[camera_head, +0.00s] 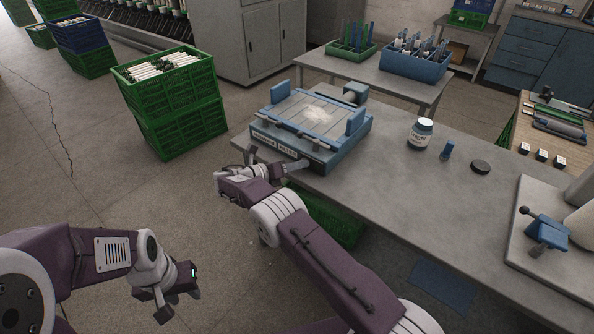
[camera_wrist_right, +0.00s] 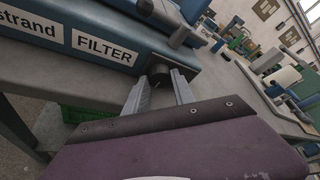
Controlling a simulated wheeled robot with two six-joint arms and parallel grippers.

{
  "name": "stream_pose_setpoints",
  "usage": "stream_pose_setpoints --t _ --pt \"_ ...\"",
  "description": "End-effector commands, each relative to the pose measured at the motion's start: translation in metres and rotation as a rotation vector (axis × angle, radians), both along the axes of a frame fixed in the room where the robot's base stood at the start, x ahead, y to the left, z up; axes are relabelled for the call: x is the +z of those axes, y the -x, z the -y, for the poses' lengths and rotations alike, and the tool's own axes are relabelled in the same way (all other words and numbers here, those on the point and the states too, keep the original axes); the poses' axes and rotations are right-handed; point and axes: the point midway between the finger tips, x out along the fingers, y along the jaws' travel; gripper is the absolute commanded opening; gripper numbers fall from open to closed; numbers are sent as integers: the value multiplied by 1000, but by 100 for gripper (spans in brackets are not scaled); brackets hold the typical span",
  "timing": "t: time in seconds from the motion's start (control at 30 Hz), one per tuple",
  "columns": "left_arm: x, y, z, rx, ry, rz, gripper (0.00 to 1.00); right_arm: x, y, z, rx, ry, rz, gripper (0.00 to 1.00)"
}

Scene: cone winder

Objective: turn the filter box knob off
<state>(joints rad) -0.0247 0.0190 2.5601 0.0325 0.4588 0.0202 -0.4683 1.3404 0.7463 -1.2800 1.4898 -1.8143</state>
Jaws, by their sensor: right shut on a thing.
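The blue filter box (camera_head: 325,151) stands on the near left corner of the grey table, with a "FILTER" label (camera_wrist_right: 103,48) on its front. Its dark round knob (camera_wrist_right: 158,76) sits to the right of that label in the right wrist view. My right gripper (camera_head: 298,165) is at the box's front, and its two fingers (camera_wrist_right: 160,82) are shut on the knob, one on each side. The fingers and arm hide most of the knob in the head view. My left gripper (camera_head: 179,301) is low over the floor, away from the table, with its fingers apart and nothing between them.
Green crates (camera_head: 172,110) are stacked on the floor at left. A green crate (camera_head: 335,222) sits under the table. Floor around my left gripper is clear.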

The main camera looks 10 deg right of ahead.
Motion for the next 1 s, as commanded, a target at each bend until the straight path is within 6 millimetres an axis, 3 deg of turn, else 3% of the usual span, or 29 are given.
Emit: stream_pose_setpoints --t 0.2,0.73,0.77,0.8,1.0 --pt "-10 0 0 0 0 0 36 -2 -1 0 1 38 -47 0" --pt "-12 0 0 0 0 0 36 1 -1 -1 3 53 -63 0" --pt "-12 0 0 0 0 0 36 1 -1 -1 3 53 -63 33" --pt "-12 0 0 0 0 0 36 1 -1 -1 3 53 -63 40" --pt "-12 0 0 0 0 0 36 0 -1 -1 3 51 -64 40"
